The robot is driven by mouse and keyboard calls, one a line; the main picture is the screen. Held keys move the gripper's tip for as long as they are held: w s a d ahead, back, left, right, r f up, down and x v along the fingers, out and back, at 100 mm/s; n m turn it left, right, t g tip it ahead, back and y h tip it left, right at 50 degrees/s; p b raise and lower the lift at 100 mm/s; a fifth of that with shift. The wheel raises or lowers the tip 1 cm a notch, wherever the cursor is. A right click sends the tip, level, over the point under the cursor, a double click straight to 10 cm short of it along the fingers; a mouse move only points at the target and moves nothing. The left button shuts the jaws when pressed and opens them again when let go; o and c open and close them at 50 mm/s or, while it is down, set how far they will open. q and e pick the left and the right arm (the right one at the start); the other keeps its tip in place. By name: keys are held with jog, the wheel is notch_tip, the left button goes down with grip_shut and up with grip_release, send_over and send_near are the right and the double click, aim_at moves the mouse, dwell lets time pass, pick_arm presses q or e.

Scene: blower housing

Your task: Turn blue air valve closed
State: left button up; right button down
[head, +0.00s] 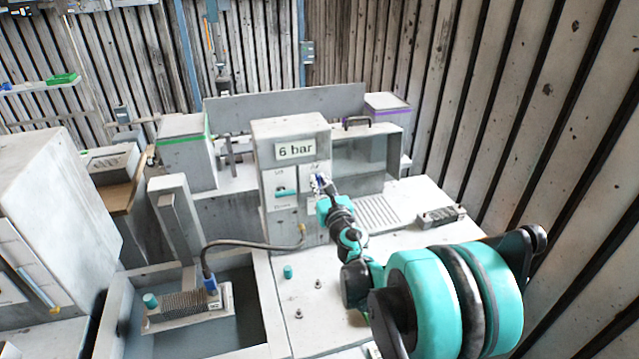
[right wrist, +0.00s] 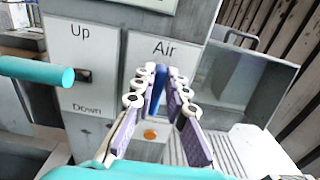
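The blue air valve handle (right wrist: 159,88) shows in the right wrist view on the panel marked "Air", standing roughly upright. My right gripper (right wrist: 160,82) is in front of that panel, with one finger on each side of the handle. The fingers stand apart, and whether they touch the handle is hard to tell. In the head view my right gripper (head: 320,184) reaches the grey cabinet (head: 290,133) below its "6 bar" sign and mostly hides the valve. My left gripper is in neither view.
A teal lever (right wrist: 36,70) sticks out of the "Up/Down" panel left of the valve. An orange button (right wrist: 151,134) is below the valve. A cable (head: 250,243) runs from the cabinet to a blue connector in the grey tray (head: 279,318). A glass-fronted box (head: 365,160) stands to the right.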

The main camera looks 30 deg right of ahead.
jog(key=shift+m, duration=0.3)
jog(key=shift+s+d+f+m+b, duration=0.1)
jog(key=shift+d+f+m+b, duration=0.35)
jog(key=shift+m, duration=2.4)
jog(key=shift+s+d+f+m+b, duration=0.15)
jog(key=shift+m+b, duration=0.55)
jog(key=shift+m, duration=2.2)
jog(key=shift+s+d+f+m+b, duration=0.1)
jog(key=shift+d+f+m+b, duration=0.4)
jog(key=shift+m, duration=2.35)
jog(key=shift+a, duration=0.1)
jog(key=c, duration=1.6)
grip_release()
jog(key=shift+w, duration=0.1)
